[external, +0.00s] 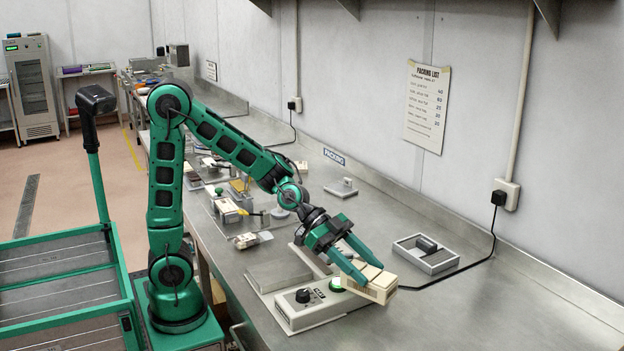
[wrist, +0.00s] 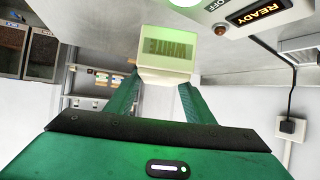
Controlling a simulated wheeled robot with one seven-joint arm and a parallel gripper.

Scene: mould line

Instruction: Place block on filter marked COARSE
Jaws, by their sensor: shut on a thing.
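My gripper (external: 370,272) is shut on a cream block (external: 378,288) above the metal bench, beside the right end of a grey control box. In the wrist view the two green fingers (wrist: 160,90) grip the block (wrist: 167,50) from both sides. Its facing side bears dark lettering that looks like WHITE, turned over. I cannot read the word COARSE anywhere, so I cannot tell which thing is that filter. Whether the block touches anything below is unclear.
The control box (external: 290,313) has a black knob and a lit green button; its READY display (wrist: 262,12) shows in the wrist view. A grey tray (external: 443,267) holding a dark piece stands to the right, near a black cable. Several small items crowd the bench further back.

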